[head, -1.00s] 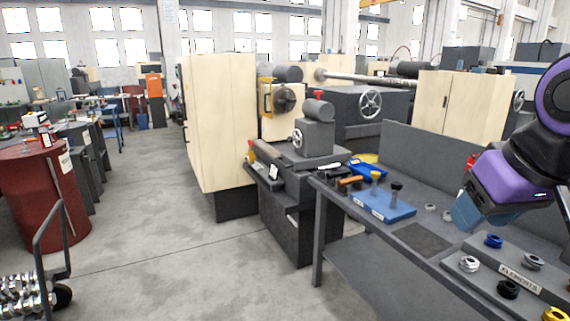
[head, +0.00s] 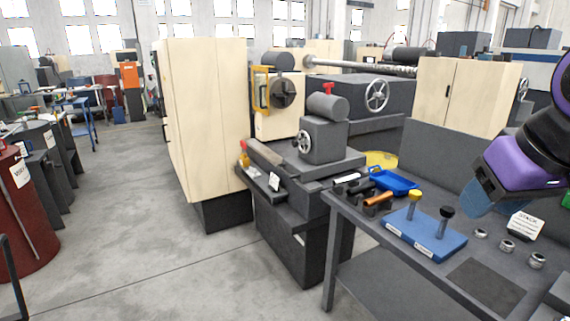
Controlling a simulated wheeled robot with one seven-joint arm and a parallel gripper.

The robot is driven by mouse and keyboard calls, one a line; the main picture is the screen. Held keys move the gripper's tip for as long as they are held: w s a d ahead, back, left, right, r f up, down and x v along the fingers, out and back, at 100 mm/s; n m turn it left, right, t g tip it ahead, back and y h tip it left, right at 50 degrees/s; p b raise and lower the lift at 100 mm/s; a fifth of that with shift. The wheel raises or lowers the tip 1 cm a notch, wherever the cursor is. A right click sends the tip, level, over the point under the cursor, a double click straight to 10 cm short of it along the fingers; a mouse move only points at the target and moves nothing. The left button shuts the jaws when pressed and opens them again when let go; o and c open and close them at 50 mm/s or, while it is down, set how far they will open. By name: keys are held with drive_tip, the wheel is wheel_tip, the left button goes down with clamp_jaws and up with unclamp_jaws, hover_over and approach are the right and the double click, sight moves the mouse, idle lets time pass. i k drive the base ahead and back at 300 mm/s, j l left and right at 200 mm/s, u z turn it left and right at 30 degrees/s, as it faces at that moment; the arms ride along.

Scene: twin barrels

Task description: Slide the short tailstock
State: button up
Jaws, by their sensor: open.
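A grey tailstock (head: 322,140) with a round barrel on top, a small red-knobbed lever and a silver handwheel (head: 304,141) sits on the near lathe's bed (head: 268,153). It stands to the right of the chuck (head: 284,93), with a gap between them. A larger handwheel (head: 377,95) shows on the dark machine behind it. My gripper (head: 479,199) is at the right edge, above the workbench and well to the right of the tailstock, touching nothing that I can see. It is open, though its fingers are hard to make out.
A beige cabinet (head: 205,120) stands left of the lathe. The floor (head: 150,250) in front is clear.

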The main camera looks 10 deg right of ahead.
sight(329, 154)
drive_tip(key=i+j+z, duration=0.15)
drive_tip(key=i+j, duration=0.35)
drive_tip(key=i, duration=0.35)
drive_tip(key=i+j+z, duration=0.1)
drive_tip(key=i+j, duration=0.5)
drive_tip(key=i, duration=0.2)
drive_tip(key=i+j+z, duration=0.15)
drive_tip(key=i+j, duration=0.5)
drive_tip(key=i, duration=0.15)
